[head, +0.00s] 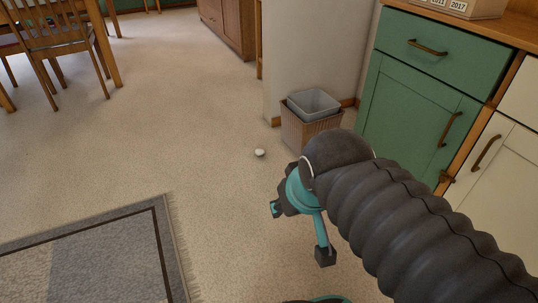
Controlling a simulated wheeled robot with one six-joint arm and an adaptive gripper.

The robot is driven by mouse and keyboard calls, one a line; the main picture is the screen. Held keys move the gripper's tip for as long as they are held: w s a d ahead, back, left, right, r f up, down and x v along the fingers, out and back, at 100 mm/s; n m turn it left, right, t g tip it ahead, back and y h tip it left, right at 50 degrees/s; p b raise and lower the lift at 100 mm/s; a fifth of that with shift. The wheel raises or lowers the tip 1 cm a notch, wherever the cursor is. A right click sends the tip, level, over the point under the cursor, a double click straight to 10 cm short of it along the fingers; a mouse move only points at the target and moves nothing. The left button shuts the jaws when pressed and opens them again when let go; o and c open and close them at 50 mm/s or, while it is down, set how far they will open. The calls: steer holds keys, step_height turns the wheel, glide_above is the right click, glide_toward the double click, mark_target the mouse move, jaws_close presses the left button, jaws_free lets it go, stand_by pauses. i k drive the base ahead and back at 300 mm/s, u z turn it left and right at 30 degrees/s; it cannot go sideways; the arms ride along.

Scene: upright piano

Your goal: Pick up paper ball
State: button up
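A small white object that looks like the paper ball (259,153) lies on the carpet, left of and in front of a waste basket. It is too small to make out its surface. My gripper (300,233) is in the lower middle of the head view, at the end of my dark ribbed arm. Its two teal fingers with dark tips are spread apart, and nothing shows between them. In the picture it is below and right of the white object, apart from it.
The wicker waste basket (297,134) with a grey liner stands by the wall. Green cabinets (408,120) line the right. A grey rug (95,260) lies at lower left, and a wooden chair (62,38) stands at upper left. The carpet between is clear.

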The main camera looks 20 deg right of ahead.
mark_target(259, 151)
steer(key=z, duration=0.2)
steer(key=i, duration=1.6)
steer(key=u, duration=0.9)
